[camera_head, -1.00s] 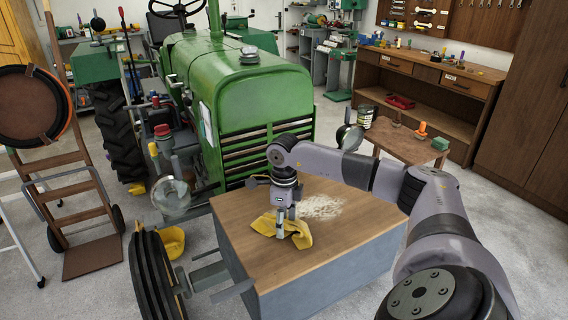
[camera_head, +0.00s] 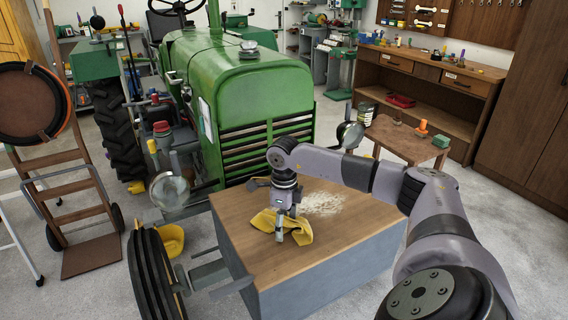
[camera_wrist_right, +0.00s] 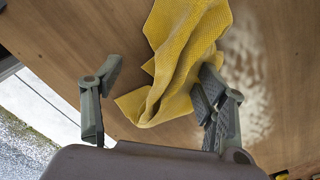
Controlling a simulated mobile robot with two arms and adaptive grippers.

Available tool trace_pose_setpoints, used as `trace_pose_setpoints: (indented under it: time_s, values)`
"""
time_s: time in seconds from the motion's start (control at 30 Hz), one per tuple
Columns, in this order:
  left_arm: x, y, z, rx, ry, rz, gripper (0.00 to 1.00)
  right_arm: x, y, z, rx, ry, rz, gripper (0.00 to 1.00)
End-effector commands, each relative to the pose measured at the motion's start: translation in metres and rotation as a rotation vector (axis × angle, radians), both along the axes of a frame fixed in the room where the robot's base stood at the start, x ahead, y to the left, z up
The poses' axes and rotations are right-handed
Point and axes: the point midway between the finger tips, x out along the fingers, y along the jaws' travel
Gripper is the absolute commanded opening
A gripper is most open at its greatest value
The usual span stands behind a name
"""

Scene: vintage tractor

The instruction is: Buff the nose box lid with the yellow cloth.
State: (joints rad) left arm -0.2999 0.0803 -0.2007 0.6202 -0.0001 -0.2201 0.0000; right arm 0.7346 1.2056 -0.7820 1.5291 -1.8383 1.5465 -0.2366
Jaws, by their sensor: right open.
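The nose box lid (camera_head: 262,268) is a flat brown wooden top on a grey box in front of the green tractor. A pale dusty patch (camera_head: 322,204) lies on it, to the right of the cloth; the patch also shows in the right wrist view (camera_wrist_right: 246,75). The yellow cloth (camera_head: 298,231) lies crumpled on the lid. My right gripper (camera_head: 279,236) points down over the cloth. In the right wrist view its fingers (camera_wrist_right: 160,100) are spread, with the cloth (camera_wrist_right: 175,70) partly between them and against the right finger. My left gripper is not in view.
The green tractor (camera_head: 245,95) stands right behind the box, with its headlamp (camera_head: 170,190) at the box's left. A small wooden table (camera_head: 405,142) with several items stands behind the box to the right. A hand truck (camera_head: 75,200) stands at the left.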

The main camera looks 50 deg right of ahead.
Motion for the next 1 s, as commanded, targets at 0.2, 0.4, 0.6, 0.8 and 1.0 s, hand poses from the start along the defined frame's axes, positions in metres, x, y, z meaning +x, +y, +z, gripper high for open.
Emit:
trace_pose_setpoints:
  time_s: [0.2, 0.4, 0.6, 0.8, 1.0]
  values:
    - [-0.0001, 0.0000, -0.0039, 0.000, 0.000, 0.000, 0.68, 0.0000, 0.0000, -0.0059, 0.000, 0.000, 0.000, 0.63]
    - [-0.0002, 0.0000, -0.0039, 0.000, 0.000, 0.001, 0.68, -0.0004, 0.0003, -0.0063, 0.000, 0.001, 0.000, 0.56]
    - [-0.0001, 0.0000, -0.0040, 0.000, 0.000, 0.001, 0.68, -0.0008, 0.0007, -0.0071, 0.001, 0.004, 0.001, 0.49]
    - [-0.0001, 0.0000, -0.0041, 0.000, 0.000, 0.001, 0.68, -0.0014, 0.0012, -0.0081, 0.002, 0.007, 0.002, 0.41]
    - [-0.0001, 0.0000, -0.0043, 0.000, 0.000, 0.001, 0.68, -0.0020, 0.0018, -0.0093, 0.003, 0.009, 0.002, 0.34]
